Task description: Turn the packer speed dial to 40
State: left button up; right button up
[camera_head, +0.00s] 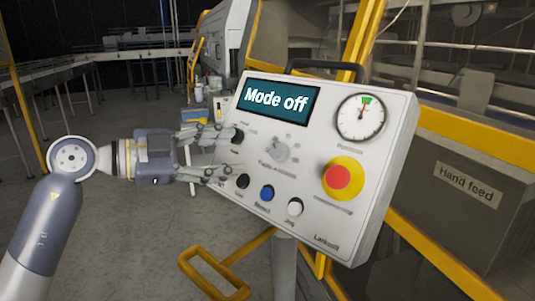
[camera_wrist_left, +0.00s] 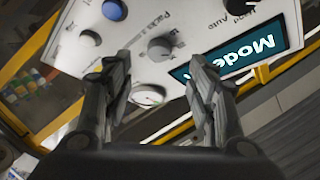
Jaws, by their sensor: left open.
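The packer speed dial is a grey round knob (camera_head: 278,150) in the middle of a tilted white control panel (camera_head: 375,190). Its scale marks are too blurred to read in the head view. My left gripper (camera_head: 223,153) is open and empty, to the left of the dial, with its fingers pointing at the panel. In the left wrist view the grey dial (camera_wrist_left: 160,48) appears between and beyond the two fingertips (camera_wrist_left: 161,62). I see no contact with it. The panel's screen (camera_head: 276,98) reads "Mode off". My right gripper is out of view.
The panel also has a black selector knob (camera_head: 236,135), a black button (camera_head: 242,181), a blue button (camera_head: 267,193), a white button (camera_head: 295,207), a red stop button (camera_head: 338,176) and a gauge (camera_head: 361,117). A yellow rail (camera_head: 215,274) is below. A "Hand feed" box (camera_head: 465,195) stands right.

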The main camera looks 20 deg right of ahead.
aim_at(276, 151)
pick_arm(q)
jog(key=shift+t+y, duration=0.4)
jog(key=shift+y, duration=0.4)
jog(key=d+p, duration=0.1)
jog(key=d, duration=0.1)
jog(key=d+p, duration=0.1)
jog(key=d, duration=0.2)
jog(key=d+p, duration=0.1)
jog(key=d, duration=0.2)
jog(key=shift+w+d+f, duration=0.1)
jog(key=shift+w+d, duration=0.1)
jog(key=shift+w, duration=0.15)
jog(key=shift+w+d+f, duration=0.25)
jog(key=shift+d+f, duration=0.15)
jog(key=shift+d, duration=0.2)
jog(key=c, duration=1)
